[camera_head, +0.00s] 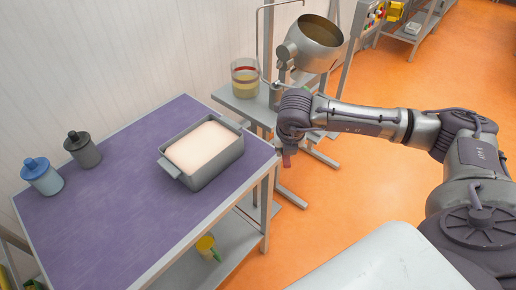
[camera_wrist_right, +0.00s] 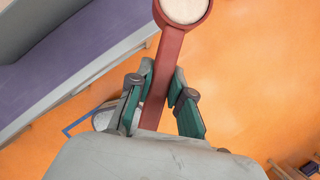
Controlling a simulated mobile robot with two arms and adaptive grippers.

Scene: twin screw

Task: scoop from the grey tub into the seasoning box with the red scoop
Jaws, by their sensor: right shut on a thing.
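The grey tub (camera_head: 212,170) stands on the purple-topped table, nearly full of a pale, level material. My right gripper (camera_wrist_right: 163,82) is shut on the handle of the red scoop (camera_wrist_right: 167,58). The scoop's round bowl, at the top edge of the right wrist view, holds pale material and is partly cut off. In the head view my right gripper (camera_head: 290,140) is just right of the table's right end, clear of the tub. Only a small red part of the scoop (camera_head: 287,159) shows below it. I cannot clearly identify the seasoning box. My left gripper is not in view.
A clear container (camera_head: 245,79) with yellowish contents stands on a steel stand beside a tilted metal drum (camera_head: 315,45). Blue (camera_head: 42,177) and dark (camera_head: 82,150) lidded canisters stand at the table's left. A yellow cup (camera_head: 207,247) is on the lower shelf. Orange floor is open at right.

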